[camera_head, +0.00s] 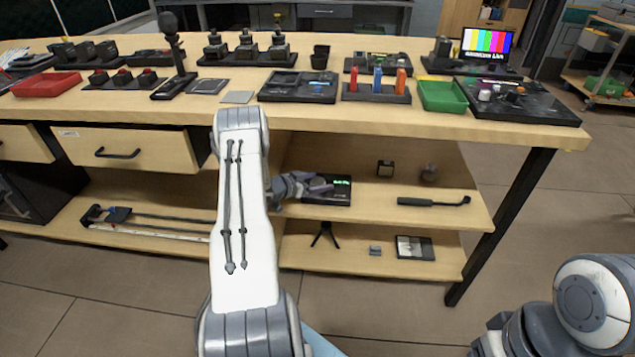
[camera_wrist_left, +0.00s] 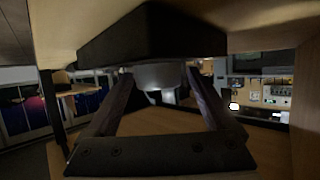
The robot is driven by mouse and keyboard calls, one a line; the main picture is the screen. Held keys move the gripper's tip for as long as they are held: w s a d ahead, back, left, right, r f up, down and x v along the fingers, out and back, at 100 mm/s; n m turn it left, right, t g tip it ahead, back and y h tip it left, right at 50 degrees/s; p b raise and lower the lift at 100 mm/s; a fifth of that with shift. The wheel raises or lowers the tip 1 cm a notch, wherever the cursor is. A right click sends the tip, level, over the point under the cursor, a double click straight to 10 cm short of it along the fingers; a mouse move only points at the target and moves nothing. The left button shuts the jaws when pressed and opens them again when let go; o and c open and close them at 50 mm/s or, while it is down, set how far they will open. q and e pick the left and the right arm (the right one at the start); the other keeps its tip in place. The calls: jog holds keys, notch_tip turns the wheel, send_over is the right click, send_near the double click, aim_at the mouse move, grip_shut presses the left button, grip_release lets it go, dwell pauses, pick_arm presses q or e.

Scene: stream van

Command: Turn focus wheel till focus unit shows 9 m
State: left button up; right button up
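The focus unit (camera_head: 340,192) is a dark box on the middle shelf under the workbench, with a small lit green display (camera_head: 342,182). The digits are too small to read. My left gripper (camera_head: 318,186) reaches in from the left at the unit's left side, and my arm hides part of the shelf. In the left wrist view, the unit's dark body (camera_wrist_left: 150,35) fills the top. A grey round wheel (camera_wrist_left: 160,76) lies between the two fingertips of my left gripper (camera_wrist_left: 158,80), close to both; I cannot tell whether they press on it. My right gripper is out of view.
A handled bar (camera_head: 433,201) and small dark items lie right of the unit on the shelf (camera_head: 380,212). A tripod (camera_head: 325,235) stands below. The benchtop (camera_head: 300,115) above holds trays and several tools. A drawer (camera_head: 130,150) is at left.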

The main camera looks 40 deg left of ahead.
pick_arm(q)
jog(key=p+v, duration=0.1)
jog(key=v, duration=0.5)
jog(key=shift+s+r, duration=0.2)
jog(key=shift+s+a+r, duration=0.1)
jog(key=shift+s+r, duration=0.05)
jog(key=shift+s, duration=0.35)
jog(key=d+n+y+b, duration=0.1)
jog(key=n+y+b, duration=0.1)
jog(key=b, duration=0.3)
jog(key=shift+w+d, duration=0.1)
jog(key=shift+d, duration=0.15)
jog(key=s+d+n+y+b, duration=0.1)
jog(key=b, duration=0.1)
jog(key=s+n+y+b, duration=0.1)
jog(key=y+b, duration=0.1)
jog(key=shift+s+d+r, duration=0.3)
jog(key=shift+d+r, duration=0.05)
jog(key=shift+d, duration=0.05)
jog(key=shift+n, duration=0.3)
jog(key=b+x, duration=0.2)
jog(key=x, duration=0.8)
jog(key=shift+a+b, duration=0.15)
jog(key=shift+b, duration=0.2)
